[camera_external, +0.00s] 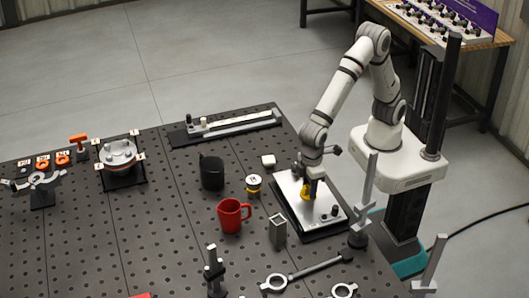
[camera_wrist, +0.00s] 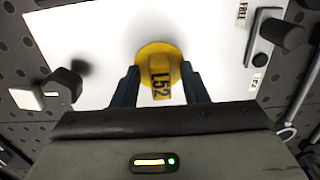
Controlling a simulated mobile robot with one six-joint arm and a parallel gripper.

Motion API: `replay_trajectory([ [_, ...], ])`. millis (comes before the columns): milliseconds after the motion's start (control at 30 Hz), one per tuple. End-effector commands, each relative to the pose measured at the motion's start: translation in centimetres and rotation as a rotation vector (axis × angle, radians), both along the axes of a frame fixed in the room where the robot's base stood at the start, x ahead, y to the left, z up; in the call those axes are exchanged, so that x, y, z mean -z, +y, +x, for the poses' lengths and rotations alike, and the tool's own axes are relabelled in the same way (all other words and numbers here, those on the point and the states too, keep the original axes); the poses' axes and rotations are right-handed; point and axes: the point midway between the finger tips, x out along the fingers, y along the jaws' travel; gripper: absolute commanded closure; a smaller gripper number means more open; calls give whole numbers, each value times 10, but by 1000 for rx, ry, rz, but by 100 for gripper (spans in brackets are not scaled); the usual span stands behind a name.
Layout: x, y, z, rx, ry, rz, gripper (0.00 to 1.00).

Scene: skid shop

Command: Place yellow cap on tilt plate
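The yellow cap (camera_wrist: 159,64) has a raised bar with a dark "L52" mark. In the wrist view it sits between the two dark fingers of my gripper (camera_wrist: 160,82); whether they press on its sides I cannot tell. The white-topped plate (camera_wrist: 100,40) lies behind the cap in that view, with a "FREE" label at its right. In the external view my gripper (camera_external: 309,183) points down over the plate (camera_external: 290,184), and yellow (camera_external: 307,193) shows at its fingertips. Whether the cap touches the plate is unclear.
A black knob (camera_wrist: 282,33) and a dark post (camera_wrist: 66,82) stand up near the cap.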

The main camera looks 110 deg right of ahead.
Motion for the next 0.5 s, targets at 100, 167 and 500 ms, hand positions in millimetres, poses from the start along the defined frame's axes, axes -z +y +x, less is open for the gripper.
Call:
replay_trajectory([
  [100,0,0,0,0,0,0,60],
  [167,0,0,0,0,0,0,60],
  [500,-42,1,1,0,-6,3,60],
])
